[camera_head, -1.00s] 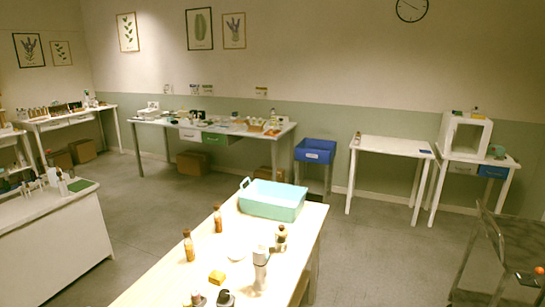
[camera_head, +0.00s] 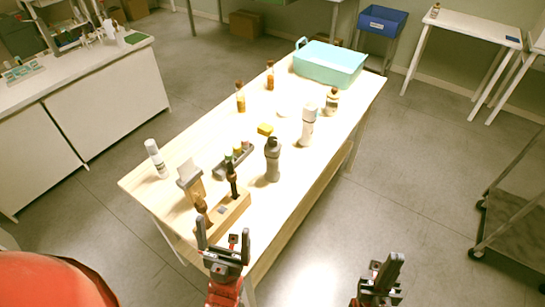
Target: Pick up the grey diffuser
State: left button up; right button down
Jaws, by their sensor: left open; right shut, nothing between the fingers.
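The grey diffuser (camera_head: 272,162), a bottle-shaped thing with a narrower neck and cap, stands upright on the light wooden table, near its middle. My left gripper (camera_head: 223,240) is open and empty at the table's near edge, in front of the wooden holder and well short of the diffuser. My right gripper (camera_head: 380,272) is shut and empty, out over the floor to the right of the table. Both grippers are apart from the diffuser.
A wooden holder with bottles (camera_head: 229,212) and a grey tray of small bottles (camera_head: 234,160) stand left of the diffuser. A white cylinder (camera_head: 307,126) and yellow block (camera_head: 265,129) are behind it. A teal basin (camera_head: 329,64) sits at the far end. The table's right front is bare.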

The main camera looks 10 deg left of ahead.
aim_at(272, 174)
jog(key=l, duration=0.55)
jog(key=i+l, duration=0.15)
jog(key=l, duration=0.4)
jog(key=l+u, duration=0.15)
jog(key=u, duration=0.3)
jog(key=l+u, duration=0.2)
jog(key=u, duration=0.3)
jog(key=l+u, duration=0.2)
jog(key=u, duration=0.25)
jog(key=i+u, duration=0.2)
jog(key=i, duration=0.2)
